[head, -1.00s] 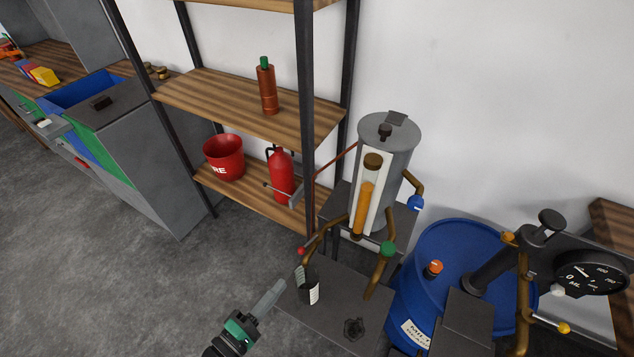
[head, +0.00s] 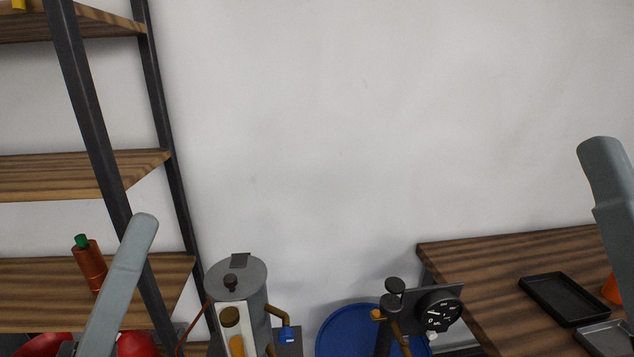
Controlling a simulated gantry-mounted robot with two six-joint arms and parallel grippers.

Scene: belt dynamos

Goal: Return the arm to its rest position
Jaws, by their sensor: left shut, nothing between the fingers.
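My left gripper (head: 145,222) rises from the lower left in the head view. Its long grey fingers are together with nothing between them, and they point up in front of the shelf rack. Its base is cut off at the bottom edge. On the right edge a similar grey part of my right arm (head: 608,190) sticks up. Only this part shows, so its jaws cannot be judged.
A wood shelf rack (head: 60,275) stands left with a copper cylinder (head: 89,268). A grey metal tank (head: 238,280), a blue barrel (head: 340,330) and a gauge (head: 438,312) stand low. A black tray (head: 563,298) lies on the right table (head: 480,270). The wall is clear.

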